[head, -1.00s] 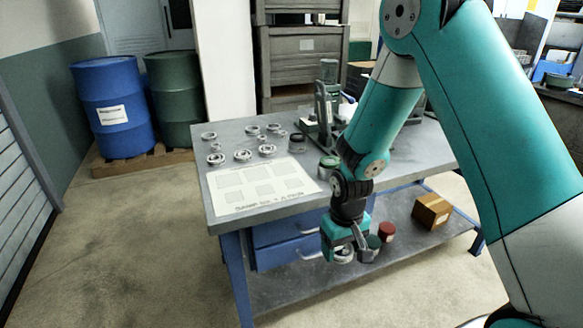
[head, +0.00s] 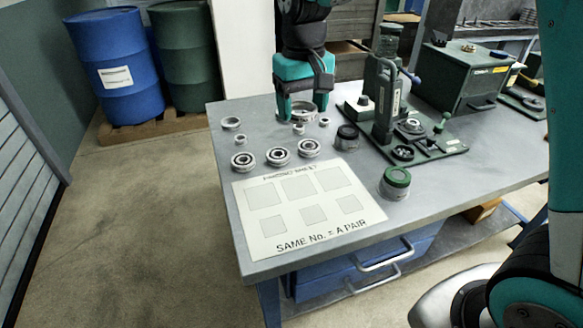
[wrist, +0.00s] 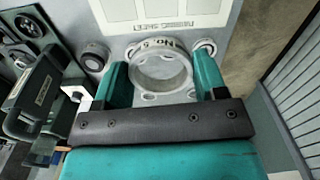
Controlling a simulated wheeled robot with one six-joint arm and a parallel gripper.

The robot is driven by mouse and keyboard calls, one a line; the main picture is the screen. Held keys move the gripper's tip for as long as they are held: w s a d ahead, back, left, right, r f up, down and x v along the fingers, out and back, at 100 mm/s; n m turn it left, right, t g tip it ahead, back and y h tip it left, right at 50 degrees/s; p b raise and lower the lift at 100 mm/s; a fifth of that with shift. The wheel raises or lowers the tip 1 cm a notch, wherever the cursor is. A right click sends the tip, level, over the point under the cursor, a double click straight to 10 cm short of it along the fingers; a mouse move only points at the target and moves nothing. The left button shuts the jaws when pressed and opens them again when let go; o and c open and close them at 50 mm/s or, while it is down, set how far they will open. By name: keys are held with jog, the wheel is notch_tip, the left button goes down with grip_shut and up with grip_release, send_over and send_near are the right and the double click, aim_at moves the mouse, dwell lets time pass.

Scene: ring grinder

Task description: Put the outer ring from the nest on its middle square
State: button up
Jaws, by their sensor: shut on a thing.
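My gripper (head: 298,112) is over the far part of the grey table, shut on a pale outer ring (head: 304,112). In the wrist view the ring (wrist: 160,70) sits between the two teal fingers, its opening facing the camera, with blurred lettering at its top edge. I cannot tell whether it touches the table. The white pairing sheet (head: 248,222) lies at the front left of the table with two rows of grey squares. The upper middle square (head: 299,187) and lower middle square (head: 312,214) are bare. I cannot identify a nest with certainty.
Three bearings (head: 278,156) stand in a row behind the sheet. Another ring (head: 231,123) and small rings lie near them.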

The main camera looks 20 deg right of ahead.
aim_at(299, 187)
jog(key=f, duration=0.6)
jog(key=f+p, duration=0.1)
jog(key=f, duration=1.2)
jog(key=shift+w+f, duration=0.1)
jog(key=shift+w, duration=0.25)
jog(key=shift+f, duration=0.2)
jog(key=o, duration=1)
jog(key=shift+r, duration=0.1)
